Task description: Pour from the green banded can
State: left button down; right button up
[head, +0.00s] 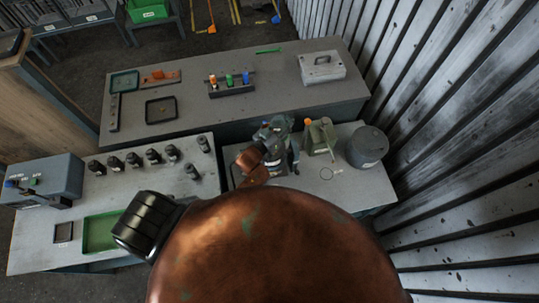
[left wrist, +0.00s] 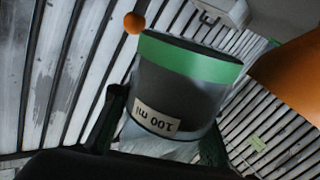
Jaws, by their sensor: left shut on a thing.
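The green banded can (left wrist: 185,92) fills the middle of the left wrist view. It is grey with a wide green band at one end and a pale "100 ml" label that reads upside down. My left gripper (left wrist: 160,125) is shut on it, with a dark finger on each side. In the head view my left gripper (head: 275,145) is over the right part of the near bench, just left of a jerrycan. The can is mostly hidden there, and I cannot tell its tilt or contents. My right gripper is not in view.
The olive jerrycan (head: 320,136) with an orange cap and a grey round container (head: 367,147) stand right of my gripper. A thin ring (head: 327,173) lies before them. Several dark fittings (head: 133,159) and a green tray (head: 101,232) are left. A ribbed wall closes the right side.

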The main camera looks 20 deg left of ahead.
pick_arm(q)
jog(key=shift+s+d+r+m, duration=0.2)
jog(key=shift+d+r+m, duration=0.35)
jog(key=shift+d, duration=0.7)
jog(key=shift+s+d+r+m, duration=0.15)
jog(key=shift+d+r+m, duration=0.35)
jog(key=shift+d, duration=0.8)
jog(key=shift+s+d+r+m, duration=0.2)
jog(key=shift+d+r+m, duration=0.3)
jog(key=shift+d, duration=0.75)
jog(key=shift+f, duration=0.1)
